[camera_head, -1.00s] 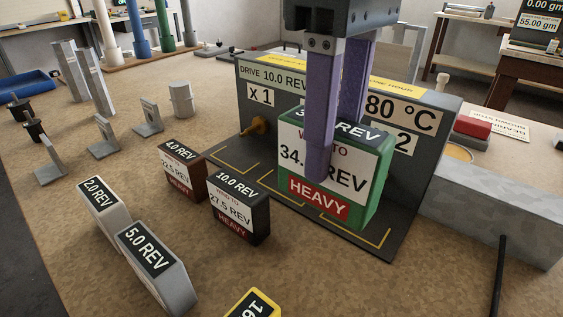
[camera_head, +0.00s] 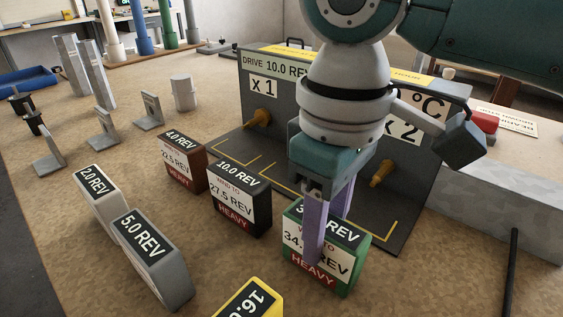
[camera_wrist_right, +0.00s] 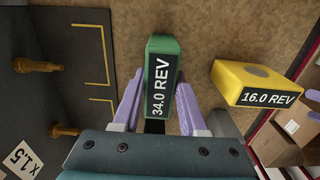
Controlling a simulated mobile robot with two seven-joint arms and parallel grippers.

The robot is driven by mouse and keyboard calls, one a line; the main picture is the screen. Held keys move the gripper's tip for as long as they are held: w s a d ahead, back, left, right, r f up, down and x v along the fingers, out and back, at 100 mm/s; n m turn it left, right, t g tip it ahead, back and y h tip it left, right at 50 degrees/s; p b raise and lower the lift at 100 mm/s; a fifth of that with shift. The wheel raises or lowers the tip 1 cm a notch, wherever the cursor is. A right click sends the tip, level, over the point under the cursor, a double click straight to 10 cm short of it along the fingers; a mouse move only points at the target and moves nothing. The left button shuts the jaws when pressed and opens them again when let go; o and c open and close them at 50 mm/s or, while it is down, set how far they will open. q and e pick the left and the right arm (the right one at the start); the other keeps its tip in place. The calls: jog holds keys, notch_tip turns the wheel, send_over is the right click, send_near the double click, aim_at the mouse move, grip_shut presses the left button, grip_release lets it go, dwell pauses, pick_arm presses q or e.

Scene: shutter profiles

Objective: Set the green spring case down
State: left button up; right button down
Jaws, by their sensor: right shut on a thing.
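The green spring case (camera_head: 345,271), marked 34.0 REV and HEAVY, is upright at the front of the dark stand, low at the table top. It also shows in the right wrist view (camera_wrist_right: 160,68), between the purple fingers. My right gripper (camera_head: 322,240) comes down from above and is shut on the case, with one finger across its labelled face. In the right wrist view the gripper (camera_wrist_right: 160,110) has a finger on each side of the case. I cannot tell whether the underside of the case touches the table. My left gripper is not in view.
The dark drive stand (camera_head: 398,228) with brass pegs is behind the case. The black 10.0 REV case (camera_head: 240,200) and brown 4.0 REV case (camera_head: 184,162) stand to the left. The yellow 16.0 REV case (camera_head: 250,300) is near the front edge of the picture. Grey cases stand further left.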

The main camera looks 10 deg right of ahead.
jog(key=shift+c, duration=2.2)
grip_release()
jog(key=shift+f, duration=0.15)
notch_tip(320, 180, up, 12)
jog(key=p, duration=0.2)
jog(key=shift+r, duration=0.2)
